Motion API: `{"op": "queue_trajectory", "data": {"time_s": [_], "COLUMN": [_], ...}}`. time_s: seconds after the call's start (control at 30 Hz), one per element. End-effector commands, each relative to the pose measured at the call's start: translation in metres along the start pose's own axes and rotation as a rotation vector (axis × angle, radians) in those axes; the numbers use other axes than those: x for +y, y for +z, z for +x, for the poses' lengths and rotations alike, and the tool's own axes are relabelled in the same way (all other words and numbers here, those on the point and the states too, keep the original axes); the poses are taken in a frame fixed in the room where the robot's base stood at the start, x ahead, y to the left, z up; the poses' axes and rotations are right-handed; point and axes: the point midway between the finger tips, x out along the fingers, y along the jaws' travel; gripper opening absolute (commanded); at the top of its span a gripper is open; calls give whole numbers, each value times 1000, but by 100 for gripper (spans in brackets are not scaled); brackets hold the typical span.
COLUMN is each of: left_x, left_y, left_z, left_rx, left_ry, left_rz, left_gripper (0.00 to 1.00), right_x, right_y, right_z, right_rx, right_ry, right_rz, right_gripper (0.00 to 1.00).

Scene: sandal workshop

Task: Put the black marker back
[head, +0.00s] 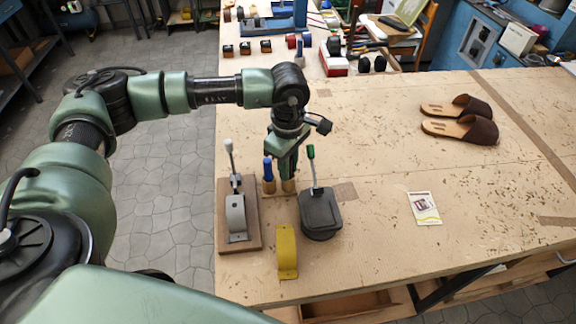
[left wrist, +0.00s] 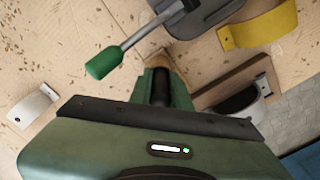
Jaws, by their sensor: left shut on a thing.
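My left gripper (head: 287,163) points down over the wooden holder (head: 269,188) near the table's left edge. It is shut on the black marker, a dark cylinder (left wrist: 160,88) that shows between the fingers in the left wrist view. The marker is upright, at or just above the right-hand wooden cup (head: 288,186); I cannot tell how far in its lower end is. A blue marker (head: 267,168) stands in the left-hand cup. In the left wrist view a bit of the wooden holder (left wrist: 177,66) shows past the fingers. My right gripper is not in view.
A black tool with a green-tipped lever (head: 320,213) stands close right of the holder. A lever press on a wooden board (head: 225,238) stands to its left, a yellow bracket (head: 287,252) in front. A card (head: 424,208) and brown sandals (head: 462,129) lie right; table between is clear.

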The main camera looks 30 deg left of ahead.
Motion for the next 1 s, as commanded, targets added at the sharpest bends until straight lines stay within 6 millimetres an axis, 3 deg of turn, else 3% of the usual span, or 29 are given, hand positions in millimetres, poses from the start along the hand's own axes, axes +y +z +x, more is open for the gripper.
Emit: {"op": "queue_trajectory", "data": {"time_s": [0.03, 0.1, 0.57, 1.0], "left_x": [0, 0, 1, 1], "left_y": [0, 0, 0, 0], "left_z": [2, 1, -7, -95], "left_rx": [0, 0, -1, -1], "left_ry": [0, 0, 2, 4], "left_rz": [0, 0, 0, 1], "left_gripper": [21, 40, 40, 40], "right_x": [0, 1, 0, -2], "right_y": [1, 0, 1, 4], "right_z": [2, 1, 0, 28], "right_rx": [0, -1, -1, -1], "right_ry": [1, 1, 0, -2], "right_rz": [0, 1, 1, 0], "right_gripper": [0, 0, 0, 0]}}
